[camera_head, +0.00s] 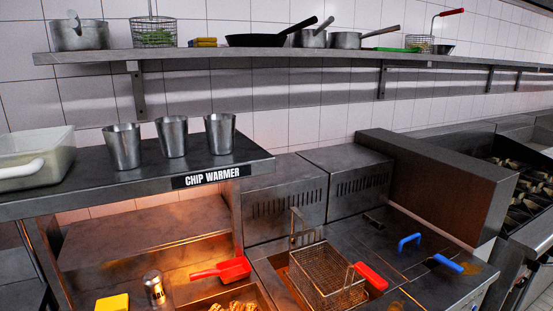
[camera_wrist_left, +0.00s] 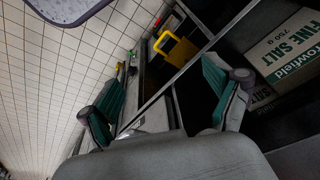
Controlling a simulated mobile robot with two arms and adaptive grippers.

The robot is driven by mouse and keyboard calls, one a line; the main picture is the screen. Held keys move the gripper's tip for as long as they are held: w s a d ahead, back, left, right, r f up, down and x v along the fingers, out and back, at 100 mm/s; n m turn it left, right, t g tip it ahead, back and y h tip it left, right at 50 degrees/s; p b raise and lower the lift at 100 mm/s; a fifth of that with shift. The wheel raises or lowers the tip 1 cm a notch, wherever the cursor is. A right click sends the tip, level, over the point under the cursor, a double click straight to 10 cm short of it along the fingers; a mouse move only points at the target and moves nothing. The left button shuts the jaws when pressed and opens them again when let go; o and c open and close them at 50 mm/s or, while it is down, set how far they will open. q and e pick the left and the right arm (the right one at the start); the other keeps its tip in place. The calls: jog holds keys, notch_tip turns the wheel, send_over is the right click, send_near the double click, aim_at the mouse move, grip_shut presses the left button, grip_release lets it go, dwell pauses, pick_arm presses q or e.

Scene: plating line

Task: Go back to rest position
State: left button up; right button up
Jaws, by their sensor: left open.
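My left gripper (camera_wrist_left: 165,105) shows in the left wrist view. Its two fingers with green pads are spread apart, and nothing is between them. It does not show in the head view. My right gripper is in neither view.
In the head view, the chip warmer (camera_head: 255,165) carries metal cups (camera_head: 172,137) and a pale tub (camera_head: 35,160). A fryer basket (camera_head: 328,278) sits right of a red scoop (camera_head: 222,270). A shelf (camera_head: 270,54) holds pans. The wrist view shows a printed box (camera_wrist_left: 288,55) and a yellow object (camera_wrist_left: 180,48).

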pick_arm(q)
jog(key=s+a+f+b, duration=0.1)
jog(key=s+f, duration=0.5)
jog(key=f, duration=0.3)
jog(key=s+a+f+g+b, duration=0.1)
jog(key=s+f+b, duration=0.1)
jog(key=s+f, duration=0.4)
jog(key=s+a+f+b, duration=0.1)
jog(key=s+f+b, duration=0.1)
jog(key=s+f, duration=0.4)
notch_tip(320, 180, down, 6)
jog(key=shift+a+r+g, duration=0.15)
jog(key=shift+g, duration=0.15)
